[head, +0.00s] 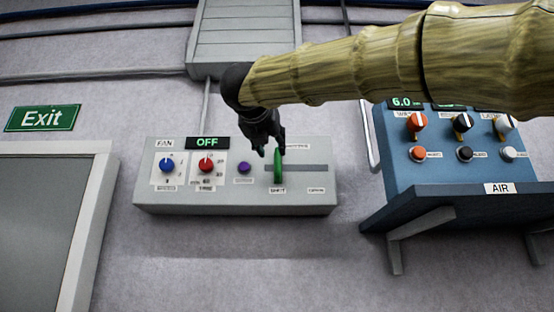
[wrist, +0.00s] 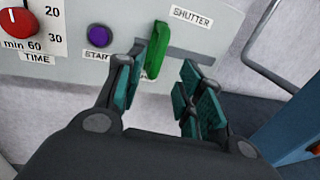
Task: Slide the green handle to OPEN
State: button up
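The green handle (head: 278,165) stands upright near the left end of a dark horizontal slot (head: 308,168) on the grey wall panel. A label that seems to read SHUT is below it, and a blurred label (head: 316,190) is below the slot's right end. My gripper (head: 272,150) is at the handle, its fingers pointing down. In the wrist view the handle (wrist: 156,50) shows beyond the open fingers (wrist: 167,70), closer to the left finger. A gap separates it from the right finger. I cannot tell whether the left finger touches it.
The grey panel (head: 240,194) also carries a blue knob (head: 167,165), a red knob (head: 206,166), a purple button (head: 244,168) and a display reading OFF (head: 208,143). A blue AIR unit (head: 455,165) on a bracketed shelf stands to the right.

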aim_at(277, 158)
jog(key=w+p, duration=0.1)
jog(key=w, duration=0.1)
jog(key=w+d+p, duration=0.1)
jog(key=w, duration=0.2)
jog(key=w+p, duration=0.1)
jog(key=w, duration=0.2)
jog(key=shift+d, duration=0.25)
jog(key=shift+w+d+f+p, duration=0.15)
jog(key=shift+w+p, duration=0.15)
jog(key=shift+w, duration=0.5)
grip_shut()
